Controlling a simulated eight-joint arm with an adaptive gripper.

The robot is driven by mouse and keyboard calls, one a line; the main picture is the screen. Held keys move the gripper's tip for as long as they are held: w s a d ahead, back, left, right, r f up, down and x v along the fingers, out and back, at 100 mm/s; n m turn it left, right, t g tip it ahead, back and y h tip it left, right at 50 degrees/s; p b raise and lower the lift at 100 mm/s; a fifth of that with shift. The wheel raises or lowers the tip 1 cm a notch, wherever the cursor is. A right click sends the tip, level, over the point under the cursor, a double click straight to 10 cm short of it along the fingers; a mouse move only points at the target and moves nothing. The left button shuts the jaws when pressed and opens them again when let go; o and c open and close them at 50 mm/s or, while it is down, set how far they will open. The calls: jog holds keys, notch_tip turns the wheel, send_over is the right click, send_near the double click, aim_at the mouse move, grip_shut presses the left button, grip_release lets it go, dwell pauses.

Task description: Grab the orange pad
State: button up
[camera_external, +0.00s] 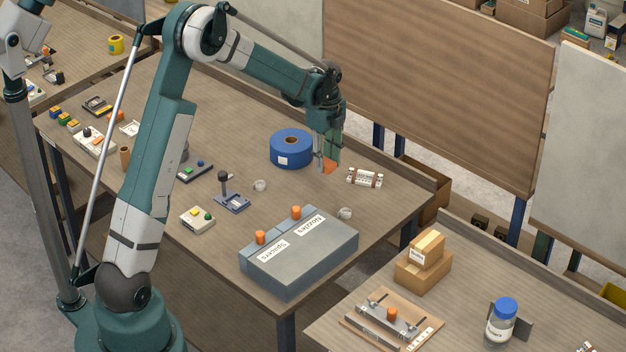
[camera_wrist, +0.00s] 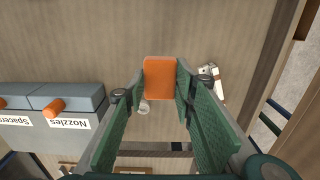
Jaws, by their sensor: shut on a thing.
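The orange pad (camera_wrist: 160,78) is a flat rounded rectangle held between the two green fingers of my gripper (camera_wrist: 159,90) in the wrist view. In the external view the orange pad (camera_external: 329,166) shows at the fingertips of my gripper (camera_external: 328,160), near the far right part of the table. My gripper is shut on the pad. It appears to be a little above the tabletop, but the exact gap is hard to tell.
A blue tape roll (camera_external: 291,148) stands left of my gripper, and a white fitting (camera_external: 365,177) lies to its right. A grey box labelled Spacers and Nozzles (camera_external: 300,262) sits nearer the front edge. A raised rim (camera_external: 400,167) runs along the table's back.

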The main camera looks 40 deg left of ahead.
jog(key=shift+r, duration=0.45)
